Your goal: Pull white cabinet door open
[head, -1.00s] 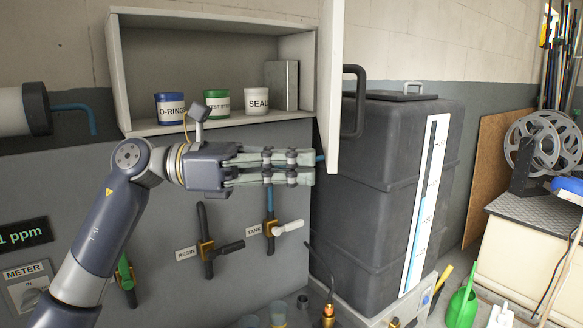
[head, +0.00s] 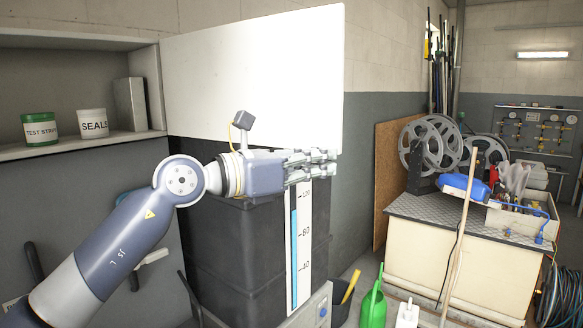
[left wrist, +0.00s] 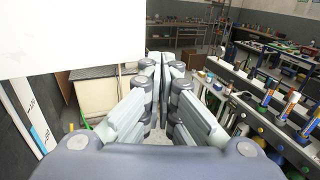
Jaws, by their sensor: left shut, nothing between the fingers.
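The white cabinet door (head: 255,75) stands wide open to the right of the cabinet (head: 152,88), its broad plain face toward me. Its handle is hidden. The door also fills the upper left of the left wrist view (left wrist: 70,35). My left gripper (head: 334,163) is shut and empty, at the door's lower right corner in the head view. In the left wrist view, its fingertips (left wrist: 165,62) lie just right of the door's edge. I cannot tell whether it touches the door. My right gripper is in neither view.
A TEST STRIPS tub (head: 39,129) and a SEALS tub (head: 92,123) stand on the cabinet shelf. A dark tank (head: 235,245) with a level gauge is below the door. A workbench (head: 455,255) with reels is at right, with floor between.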

